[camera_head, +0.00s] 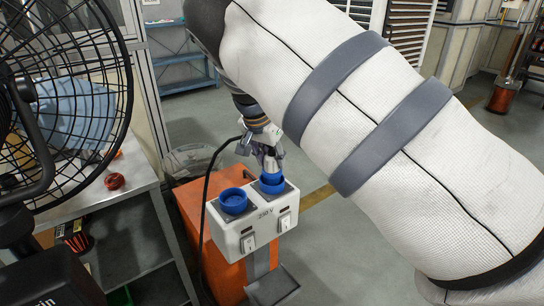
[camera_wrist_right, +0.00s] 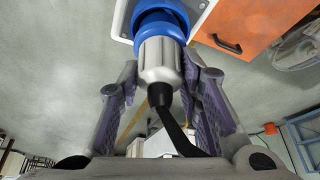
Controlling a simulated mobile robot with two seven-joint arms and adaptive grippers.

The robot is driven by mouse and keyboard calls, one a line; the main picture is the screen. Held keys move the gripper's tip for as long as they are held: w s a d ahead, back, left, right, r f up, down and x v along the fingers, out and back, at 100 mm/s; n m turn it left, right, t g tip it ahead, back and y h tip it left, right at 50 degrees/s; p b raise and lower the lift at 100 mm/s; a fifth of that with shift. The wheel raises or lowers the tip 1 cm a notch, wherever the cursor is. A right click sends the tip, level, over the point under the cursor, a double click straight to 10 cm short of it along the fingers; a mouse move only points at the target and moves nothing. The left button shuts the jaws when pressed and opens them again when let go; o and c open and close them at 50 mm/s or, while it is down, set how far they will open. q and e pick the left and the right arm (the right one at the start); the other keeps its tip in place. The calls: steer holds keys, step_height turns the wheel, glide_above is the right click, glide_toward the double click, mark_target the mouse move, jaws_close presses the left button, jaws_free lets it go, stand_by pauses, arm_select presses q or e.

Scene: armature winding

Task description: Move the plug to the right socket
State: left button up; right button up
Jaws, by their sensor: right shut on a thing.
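The white socket box (camera_head: 246,229), marked 230 V, carries two round blue sockets. The left socket (camera_head: 233,203) is empty. My right gripper (camera_head: 267,160) points down just above the right socket (camera_head: 272,187). In the right wrist view, its fingers are closed around the plug (camera_wrist_right: 160,62), which has a pale grey body, a blue front and a black cable (camera_wrist_right: 173,122). The plug's front is lined up with the blue socket ring and appears to meet it; how deep it sits I cannot tell. My left gripper is out of view.
An orange cabinet (camera_head: 203,200) stands behind the box. A black fan (camera_head: 70,90) and a metal workbench (camera_head: 95,195) are on the left. The black cable hangs left of the box. My white right arm covers much of the right side.

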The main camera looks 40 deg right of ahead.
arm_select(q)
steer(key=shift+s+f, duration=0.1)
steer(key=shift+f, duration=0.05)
arm_select(e)
steer(key=shift+f, duration=0.6)
steer(key=o, duration=0.9)
steer(key=shift+o, duration=0.2)
steer(key=p+v, duration=0.1)
steer(key=v, duration=0.5)
steer(key=shift+r+p, duration=0.15)
steer(key=shift+p, duration=0.25)
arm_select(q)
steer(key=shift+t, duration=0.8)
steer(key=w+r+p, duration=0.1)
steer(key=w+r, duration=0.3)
arm_select(e)
steer(key=v, duration=0.4)
steer(key=shift+s+a+r, duration=0.1)
steer(key=shift+a+r, duration=0.1)
steer(key=shift+r, duration=0.15)
